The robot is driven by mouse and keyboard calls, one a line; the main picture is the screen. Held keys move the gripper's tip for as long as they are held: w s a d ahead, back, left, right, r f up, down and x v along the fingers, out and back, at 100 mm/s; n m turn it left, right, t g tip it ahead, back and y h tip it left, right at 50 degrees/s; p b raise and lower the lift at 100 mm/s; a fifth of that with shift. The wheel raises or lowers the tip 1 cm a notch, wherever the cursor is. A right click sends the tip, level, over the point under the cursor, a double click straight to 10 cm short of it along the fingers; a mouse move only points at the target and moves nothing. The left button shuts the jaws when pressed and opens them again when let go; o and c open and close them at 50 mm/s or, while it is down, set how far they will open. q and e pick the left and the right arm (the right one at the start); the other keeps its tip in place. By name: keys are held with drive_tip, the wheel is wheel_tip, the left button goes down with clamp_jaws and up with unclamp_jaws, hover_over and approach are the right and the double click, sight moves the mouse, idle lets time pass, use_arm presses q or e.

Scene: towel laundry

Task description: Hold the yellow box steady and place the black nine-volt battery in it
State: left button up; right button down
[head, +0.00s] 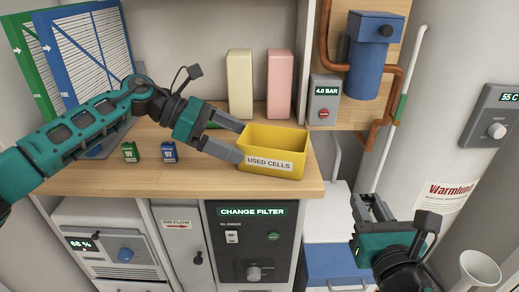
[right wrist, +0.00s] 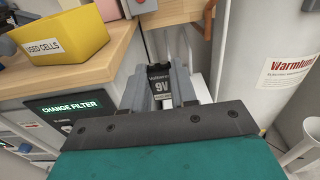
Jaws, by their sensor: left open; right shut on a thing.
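The open yellow box (head: 285,173), labelled "USED CELLS", stands on the wooden counter near its right end. It also shows at the upper left of the right wrist view (right wrist: 75,32). My left gripper (head: 242,141) is open at the box's left end, its fingers close to that wall; I cannot tell whether they touch it. My right gripper (head: 374,203) is shut on the black nine-volt battery (right wrist: 161,88), whose "9V" marking shows between the fingers. It holds the battery off the counter, to the right of the box. The battery is hard to make out in the head view.
Small green (head: 130,152) and blue (head: 169,152) batteries stand on the counter (head: 85,180) at left. Cream (head: 240,84) and pink (head: 280,84) blocks stand behind the box. A pressure panel (head: 324,101), copper pipes and a white pole (head: 404,115) are at right.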

sight(247, 146)
use_arm(q)
drive_tip(key=b+x, duration=0.1)
drive_tip(key=x, duration=0.2)
drive_tip(key=shift+d+f, duration=0.25)
drive_tip(key=shift+d+f+b, duration=0.2)
drive_tip(key=shift+d+b, duration=0.25)
drive_tip(key=shift+d, duration=0.2)
drive_tip(key=shift+c, duration=0.4)
drive_tip(key=c, duration=0.3)
